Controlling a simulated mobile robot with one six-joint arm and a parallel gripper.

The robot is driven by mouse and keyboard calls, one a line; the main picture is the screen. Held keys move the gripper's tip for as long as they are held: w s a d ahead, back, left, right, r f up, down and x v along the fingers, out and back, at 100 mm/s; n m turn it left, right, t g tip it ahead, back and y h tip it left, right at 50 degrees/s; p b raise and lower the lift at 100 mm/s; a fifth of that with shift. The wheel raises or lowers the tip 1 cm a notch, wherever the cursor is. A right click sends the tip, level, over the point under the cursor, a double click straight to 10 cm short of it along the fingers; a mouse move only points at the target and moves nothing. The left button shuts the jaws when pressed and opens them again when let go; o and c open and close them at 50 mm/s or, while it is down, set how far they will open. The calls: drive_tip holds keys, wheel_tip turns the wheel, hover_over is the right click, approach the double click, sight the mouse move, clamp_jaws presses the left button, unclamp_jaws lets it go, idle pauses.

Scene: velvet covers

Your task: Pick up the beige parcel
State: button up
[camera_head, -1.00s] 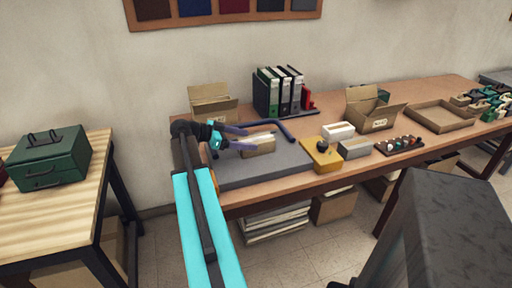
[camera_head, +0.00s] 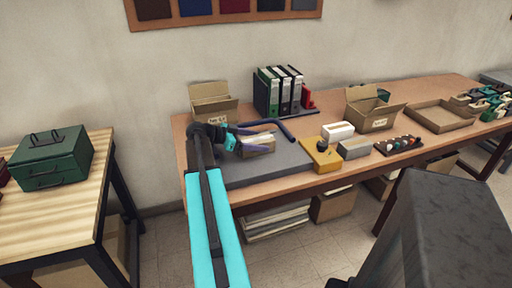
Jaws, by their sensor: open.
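The beige parcel (camera_head: 258,143) lies on a grey mat (camera_head: 286,164) at the left part of the long wooden table. My gripper (camera_head: 256,139) is open, its two dark fingers reaching right from the turquoise wrist. One finger shows behind the parcel and the other in front of its left part, so the parcel appears to lie between them. The front finger hides a little of the parcel. I cannot tell whether either finger touches it.
A dark blue curved tube (camera_head: 276,127) lies behind the parcel. An open cardboard box (camera_head: 214,108) stands at the back left, with binders (camera_head: 279,91) beside it.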

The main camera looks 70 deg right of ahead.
sight(257, 139)
drive_tip(key=c, duration=1.5)
drive_tip(key=shift+r, duration=0.2)
drive_tip(key=shift+r+b, duration=0.45)
drive_tip(key=shift+r, duration=1.05)
drive_tip(key=s+a, duration=0.2)
drive_tip(key=s, duration=0.1)
drive_tip(key=s+a+r+b, duration=0.1)
drive_tip(key=s+a, duration=0.2)
drive_tip(key=s, duration=0.1)
drive_tip(key=s+a+b, duration=0.1)
drive_tip(key=s+a, duration=0.2)
drive_tip(key=s, duration=0.1)
drive_tip(key=shift+s+r, duration=0.1)
drive_tip(key=shift+r, duration=0.05)
drive_tip(key=shift+d+b, duration=0.2)
drive_tip(key=shift+b, duration=1.15)
drive_tip(key=b, duration=0.3)
drive_tip(key=shift+s+a, duration=0.15)
drive_tip(key=shift+s, duration=0.05)
drive_tip(key=s+a+b, duration=0.1)
drive_tip(key=b, duration=0.5)
